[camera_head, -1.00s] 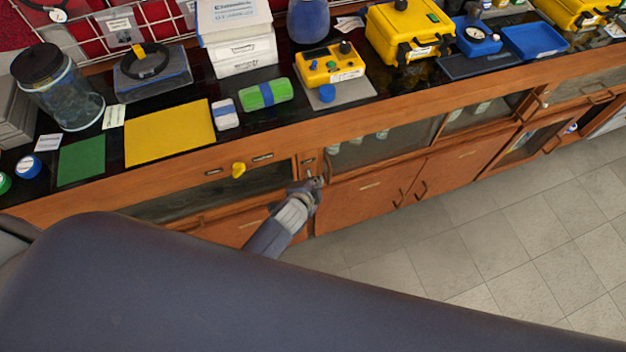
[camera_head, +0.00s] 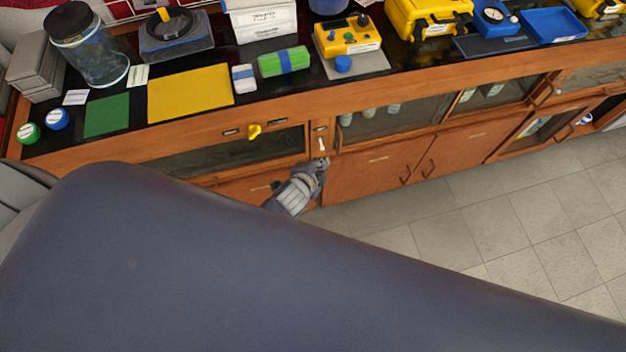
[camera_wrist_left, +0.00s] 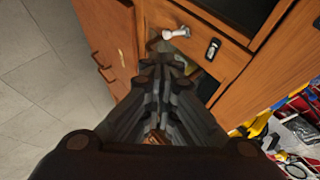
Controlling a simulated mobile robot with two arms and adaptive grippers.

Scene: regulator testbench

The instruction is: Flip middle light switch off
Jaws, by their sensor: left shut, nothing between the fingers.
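A small pale switch lever (camera_head: 321,143) stands out from the narrow wooden post between the cabinet bays in the head view. It also shows as a silvery lever (camera_wrist_left: 177,33) at the top of the left wrist view. My left gripper (camera_head: 322,162) is just below the lever in the head view, shut and empty. In the wrist view its fingertips (camera_wrist_left: 160,46) are close to the lever, with no clear contact. A dark plate with a white mark (camera_wrist_left: 212,48) is beside the lever. I cannot tell which switch is the middle one. My right gripper is not in view.
A yellow knob (camera_head: 254,131) sticks out of the cabinet front left of the post. The crowded black countertop (camera_head: 128,82) is above. Cabinet doors (camera_head: 378,170) with dark handles are to the right. The tiled floor (camera_head: 480,230) in front is clear.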

